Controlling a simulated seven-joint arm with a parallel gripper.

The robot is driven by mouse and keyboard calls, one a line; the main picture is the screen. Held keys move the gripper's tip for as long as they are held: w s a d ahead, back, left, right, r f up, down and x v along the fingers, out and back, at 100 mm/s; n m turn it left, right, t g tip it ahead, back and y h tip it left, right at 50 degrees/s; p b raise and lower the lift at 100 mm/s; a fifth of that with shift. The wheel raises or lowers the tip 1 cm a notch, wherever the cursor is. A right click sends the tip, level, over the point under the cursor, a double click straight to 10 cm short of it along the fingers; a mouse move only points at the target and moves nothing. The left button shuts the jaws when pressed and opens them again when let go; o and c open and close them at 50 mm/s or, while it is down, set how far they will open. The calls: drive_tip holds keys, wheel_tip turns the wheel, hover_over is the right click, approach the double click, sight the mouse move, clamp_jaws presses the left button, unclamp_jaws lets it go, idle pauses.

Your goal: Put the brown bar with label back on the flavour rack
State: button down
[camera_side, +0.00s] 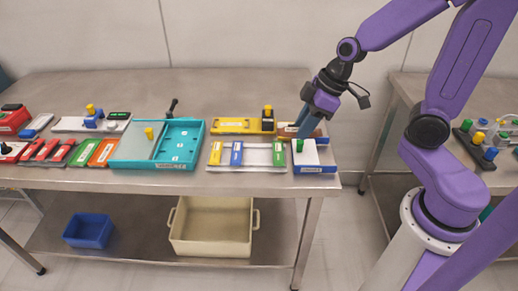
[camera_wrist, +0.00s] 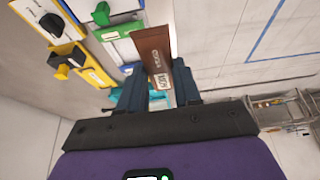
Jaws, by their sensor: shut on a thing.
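The brown bar with a white label (camera_wrist: 154,50) is between the two fingers of my gripper (camera_wrist: 160,88) in the wrist view. My gripper is shut on it. In the side view my gripper (camera_side: 304,128) points down at the right end of the table, and the brown bar (camera_side: 287,130) shows partly behind its fingers. I cannot tell whether the bar touches the table. A pale rack (camera_side: 247,168) with yellow, blue and green bars lies to the left of my gripper; I take it as the flavour rack.
A white and blue block with a green knob (camera_side: 306,155) stands just in front of my gripper. A yellow plate with a black knob (camera_side: 236,126) lies behind the rack. A teal tray (camera_side: 180,145) is farther left. The table's right edge is close.

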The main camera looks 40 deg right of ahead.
drive_tip(key=w+f, duration=0.3)
drive_tip(key=w, duration=0.1)
drive_tip(key=w+a+f, duration=0.1)
drive_tip(key=w+f, duration=0.2)
drive_tip(key=w, duration=0.1)
drive_tip(key=w+f, duration=0.3)
drive_tip(key=w, duration=0.2)
drive_tip(key=shift+a+f, duration=0.15)
drive_tip(key=shift+a, duration=0.05)
drive_tip(key=shift+w+f, duration=0.15)
drive_tip(key=shift+f, duration=1.55)
drive_tip(key=shift+f, duration=0.15)
drive_tip(key=c, duration=0.8)
unclamp_jaws()
